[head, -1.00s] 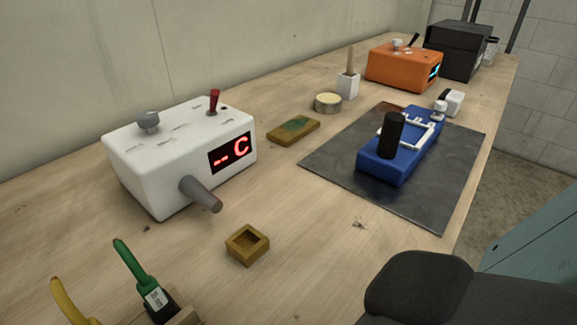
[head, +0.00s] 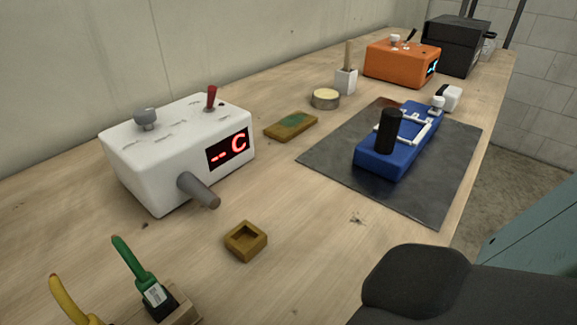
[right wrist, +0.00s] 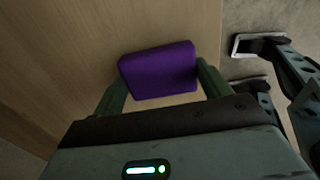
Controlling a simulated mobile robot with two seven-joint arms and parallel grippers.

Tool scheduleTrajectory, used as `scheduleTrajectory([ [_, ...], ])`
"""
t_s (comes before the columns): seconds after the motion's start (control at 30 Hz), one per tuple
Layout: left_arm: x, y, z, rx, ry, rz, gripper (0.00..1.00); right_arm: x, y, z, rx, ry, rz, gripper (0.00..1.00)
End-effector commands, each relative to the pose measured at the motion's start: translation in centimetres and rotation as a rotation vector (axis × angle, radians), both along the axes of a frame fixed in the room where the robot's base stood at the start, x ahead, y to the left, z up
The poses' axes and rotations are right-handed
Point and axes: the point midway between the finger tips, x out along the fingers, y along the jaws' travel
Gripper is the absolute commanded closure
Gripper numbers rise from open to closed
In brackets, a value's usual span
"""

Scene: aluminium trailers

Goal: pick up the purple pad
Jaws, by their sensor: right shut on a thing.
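The purple pad (right wrist: 157,68) is a small block with rounded corners in the right wrist view. My right gripper (right wrist: 163,77) is shut on it, with one green-grey finger against each of its left and right ends. Wooden tabletop (right wrist: 65,60) shows behind and to the left of the pad. I cannot tell whether the pad touches the wood or hangs just above it. The pad and the right gripper's fingers do not show in the head view. My left gripper is in neither view.
On the bench in the head view are a white box with a red display (head: 178,150), a small brown tray (head: 246,241), a green-brown sponge (head: 291,127), a round tin (head: 325,99), a blue device (head: 398,145) on a dark mat (head: 325,158), and an orange box (head: 400,63).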

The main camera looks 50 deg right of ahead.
Motion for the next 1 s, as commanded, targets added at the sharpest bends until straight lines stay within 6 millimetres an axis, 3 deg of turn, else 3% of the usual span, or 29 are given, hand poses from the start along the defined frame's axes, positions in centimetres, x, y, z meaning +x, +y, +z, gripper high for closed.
scheduleTrajectory([
  [0.27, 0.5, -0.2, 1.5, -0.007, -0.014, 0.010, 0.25, 0.1, 0.0, 3.6, 0.001, -0.005, 0.001, 0.45],
  [0.7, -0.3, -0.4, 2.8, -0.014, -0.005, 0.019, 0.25, -10.3, -3.7, 4.2, -0.001, 0.002, 0.001, 0.45],
  [1.0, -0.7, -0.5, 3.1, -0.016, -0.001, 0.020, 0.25, -14.4, -5.1, 4.5, 0.000, 0.000, 0.001, 0.45],
])
